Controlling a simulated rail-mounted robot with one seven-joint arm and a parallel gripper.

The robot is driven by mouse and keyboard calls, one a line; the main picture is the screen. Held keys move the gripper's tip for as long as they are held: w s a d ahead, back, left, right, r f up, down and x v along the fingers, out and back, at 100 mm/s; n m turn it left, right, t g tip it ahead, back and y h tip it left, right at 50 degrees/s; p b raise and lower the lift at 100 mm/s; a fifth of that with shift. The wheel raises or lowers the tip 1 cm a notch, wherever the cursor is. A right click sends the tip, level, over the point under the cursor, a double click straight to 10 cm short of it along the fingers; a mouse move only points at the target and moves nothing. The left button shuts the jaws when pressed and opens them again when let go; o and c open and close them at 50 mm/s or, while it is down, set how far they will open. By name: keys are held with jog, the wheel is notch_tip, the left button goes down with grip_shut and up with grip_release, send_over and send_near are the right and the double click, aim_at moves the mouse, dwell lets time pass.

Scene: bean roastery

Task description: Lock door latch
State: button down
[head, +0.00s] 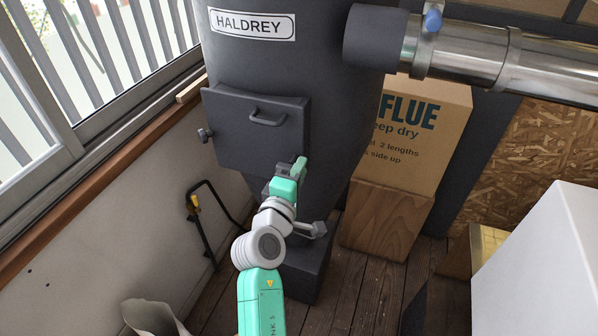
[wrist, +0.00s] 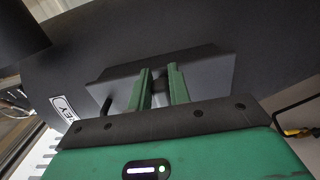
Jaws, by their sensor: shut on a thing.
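The dark grey door (head: 245,135) sits flush against the front of the roaster body and looks closed. Its bar handle (head: 268,119) is near the top. My gripper (head: 298,166) is at the door's lower right edge, shut on a small dark part that I take to be the door latch. In the head view my gripper hides most of the latch. In the wrist view, the latch (wrist: 162,78) shows as a dark piece between the two green fingers of my gripper (wrist: 161,82), in front of the door (wrist: 205,66). The latch's exact angle cannot be told.
A dark knob (head: 204,135) sticks out at the door's left edge. A black metal stand with a yellow part (head: 195,202) leans at the left wall. A FLUE carton (head: 425,130) on a wooden block (head: 385,220) stands right. A white box (head: 545,260) fills the lower right.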

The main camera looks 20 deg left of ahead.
jog(key=c, duration=1.3)
grip_release()
jog(key=s, duration=0.8)
jog(key=shift+p, duration=0.45)
